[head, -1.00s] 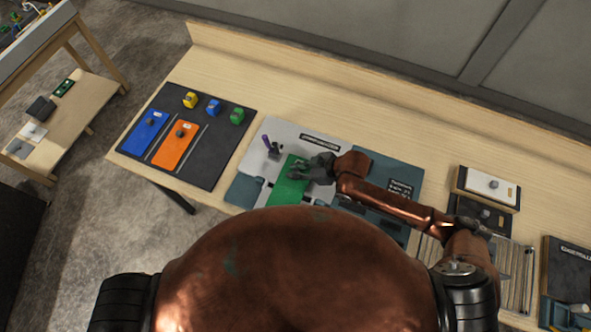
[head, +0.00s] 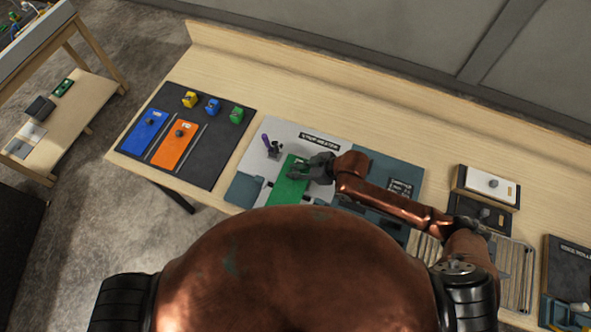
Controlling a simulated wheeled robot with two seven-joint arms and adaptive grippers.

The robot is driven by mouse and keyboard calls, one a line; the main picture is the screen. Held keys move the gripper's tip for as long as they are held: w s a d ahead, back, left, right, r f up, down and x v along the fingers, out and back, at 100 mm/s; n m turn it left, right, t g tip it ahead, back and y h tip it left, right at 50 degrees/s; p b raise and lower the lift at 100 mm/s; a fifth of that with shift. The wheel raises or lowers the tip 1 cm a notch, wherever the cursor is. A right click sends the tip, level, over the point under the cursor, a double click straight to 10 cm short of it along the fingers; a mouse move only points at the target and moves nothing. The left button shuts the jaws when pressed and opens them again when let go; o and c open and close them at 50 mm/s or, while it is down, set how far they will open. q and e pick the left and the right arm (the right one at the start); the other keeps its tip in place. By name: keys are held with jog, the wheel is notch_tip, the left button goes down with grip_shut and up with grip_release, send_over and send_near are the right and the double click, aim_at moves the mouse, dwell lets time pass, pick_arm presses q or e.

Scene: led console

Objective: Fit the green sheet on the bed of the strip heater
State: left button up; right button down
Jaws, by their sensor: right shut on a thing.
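The green sheet (head: 289,187) lies over the grey strip heater (head: 262,137), the panel labelled as such at the middle of the bench. My right gripper (head: 307,172) is shut on the sheet near its upper right part. The gripper covers part of the sheet, and my own body hides the near side of the heater. I cannot tell whether the sheet rests flat on the bed or sits slightly above it. My left gripper is not in view.
A dark mat (head: 222,142) at left holds a blue sheet (head: 146,131), an orange sheet (head: 174,146) and yellow, blue and green blocks. A dark teal panel (head: 378,166) lies right of the heater under my right arm. A wooden box (head: 487,187) and a wire rack (head: 514,265) stand further right.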

jog(key=shift+f, duration=0.9)
dwell(0.7)
jog(key=c, duration=1.7)
grip_release()
jog(key=shift+c, duration=0.2)
jog(key=v, duration=1.2)
jog(key=shift+d, duration=0.1)
